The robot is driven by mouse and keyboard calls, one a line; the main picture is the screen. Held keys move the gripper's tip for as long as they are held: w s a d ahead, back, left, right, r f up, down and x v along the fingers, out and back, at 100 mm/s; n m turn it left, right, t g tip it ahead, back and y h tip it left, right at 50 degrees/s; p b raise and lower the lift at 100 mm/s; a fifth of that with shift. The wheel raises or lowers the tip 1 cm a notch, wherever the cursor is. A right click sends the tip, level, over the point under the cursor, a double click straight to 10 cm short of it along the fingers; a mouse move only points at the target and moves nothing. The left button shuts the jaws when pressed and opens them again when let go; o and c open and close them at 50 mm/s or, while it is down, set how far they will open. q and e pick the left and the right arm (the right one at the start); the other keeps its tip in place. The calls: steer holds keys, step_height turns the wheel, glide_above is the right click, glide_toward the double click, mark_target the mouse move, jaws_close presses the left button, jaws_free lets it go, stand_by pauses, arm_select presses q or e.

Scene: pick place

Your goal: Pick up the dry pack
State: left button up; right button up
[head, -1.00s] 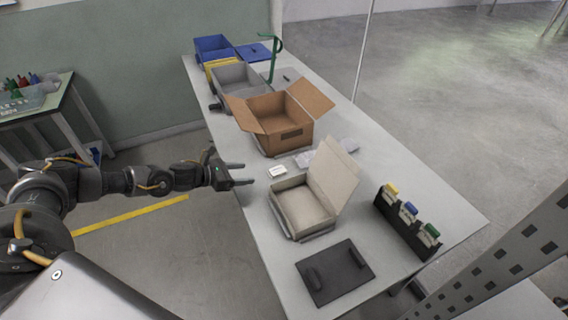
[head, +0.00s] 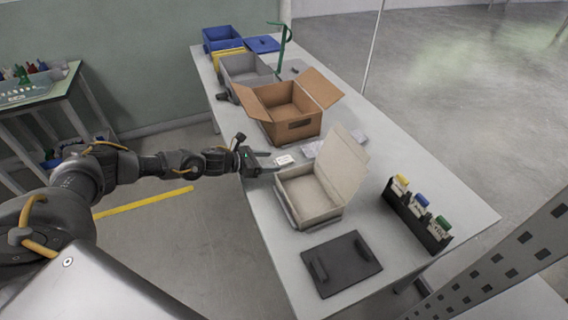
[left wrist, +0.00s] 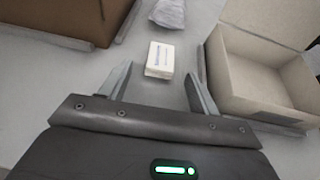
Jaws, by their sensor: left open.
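The dry pack, which I take to be the small white packet with printed lines (left wrist: 160,60), lies on the table between the brown box and the open cream box. It also shows in the head view (head: 284,160). My left gripper (head: 268,162) is open and empty, low at the table's left edge and pointing at the packet. In the left wrist view its fingers (left wrist: 158,92) are spread, and the packet lies just ahead, between their lines and touching neither. My right gripper is not in view.
The open cream box (head: 308,212) stands close to the right of the left gripper. The brown cardboard box (head: 290,130) is behind the packet. Clear plastic bags (left wrist: 170,14) lie beyond it. A black tray (head: 340,264) and a bottle rack (head: 415,218) are nearer.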

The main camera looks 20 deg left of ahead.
mark_target(281, 160)
arm_select(q)
steer(key=b+x, duration=0.1)
steer(key=x, duration=0.2)
steer(key=shift+w+d+f, duration=0.1)
steer(key=c, duration=1.1)
steer(key=shift+o, duration=0.2)
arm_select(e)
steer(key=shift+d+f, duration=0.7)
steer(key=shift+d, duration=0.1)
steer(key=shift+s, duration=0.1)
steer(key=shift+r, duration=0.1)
